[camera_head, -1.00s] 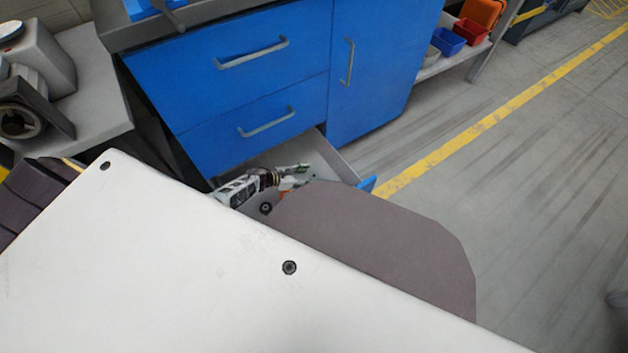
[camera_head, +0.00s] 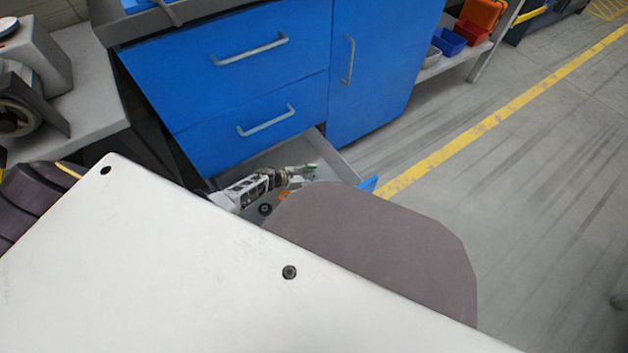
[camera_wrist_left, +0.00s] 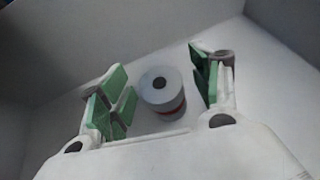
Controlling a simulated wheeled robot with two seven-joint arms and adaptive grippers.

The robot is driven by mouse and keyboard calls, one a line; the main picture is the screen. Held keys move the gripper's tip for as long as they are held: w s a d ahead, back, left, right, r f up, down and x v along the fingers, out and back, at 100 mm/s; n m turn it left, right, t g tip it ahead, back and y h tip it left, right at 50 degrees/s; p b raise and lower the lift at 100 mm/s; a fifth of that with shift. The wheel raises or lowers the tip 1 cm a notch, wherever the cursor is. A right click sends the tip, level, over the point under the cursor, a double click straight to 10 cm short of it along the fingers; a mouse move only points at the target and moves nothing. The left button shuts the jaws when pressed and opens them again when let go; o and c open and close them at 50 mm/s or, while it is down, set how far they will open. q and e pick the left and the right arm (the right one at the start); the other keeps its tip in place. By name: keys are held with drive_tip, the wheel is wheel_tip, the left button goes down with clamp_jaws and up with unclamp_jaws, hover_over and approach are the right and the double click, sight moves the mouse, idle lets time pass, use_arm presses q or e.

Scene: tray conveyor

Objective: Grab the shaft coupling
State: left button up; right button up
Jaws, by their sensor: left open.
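The shaft coupling (camera_wrist_left: 163,94) is a grey cylinder with a dark bore and a red band. In the left wrist view it stands on the pale drawer floor between my left gripper's (camera_wrist_left: 160,72) green-padded fingers, with a gap on both sides. In the head view my left gripper (camera_head: 308,169) is inside the open lower drawer (camera_head: 343,163), near its back wall. I cannot make out the coupling there. My left gripper is open and empty. My right gripper is not in view.
A black ring-shaped part (camera_head: 265,209) and an orange part (camera_head: 284,196) lie in the drawer near my left arm. The drawer walls stand close around the gripper. The blue cabinet (camera_head: 255,80) rises behind. Grey floor (camera_head: 520,180) to the right is clear.

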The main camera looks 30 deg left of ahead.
sight(314, 176)
use_arm(q)
drive_tip(key=c, duration=1.2)
drive_tip(key=shift+c, duration=0.3)
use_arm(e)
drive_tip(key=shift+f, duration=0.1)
use_arm(q)
drive_tip(key=shift+r, duration=0.2)
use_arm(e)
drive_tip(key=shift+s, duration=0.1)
use_arm(q)
drive_tip(key=shift+r+p, duration=0.4)
drive_tip(key=shift+p, duration=0.05)
drive_tip(key=shift+r+p, duration=0.95)
drive_tip(key=shift+r, duration=0.4)
wheel_tip(314, 176, up, 5)
drive_tip(key=p, duration=0.3)
drive_tip(key=shift+f, duration=0.1)
drive_tip(key=shift+r+p, duration=0.4)
drive_tip(key=shift+r, duration=0.25)
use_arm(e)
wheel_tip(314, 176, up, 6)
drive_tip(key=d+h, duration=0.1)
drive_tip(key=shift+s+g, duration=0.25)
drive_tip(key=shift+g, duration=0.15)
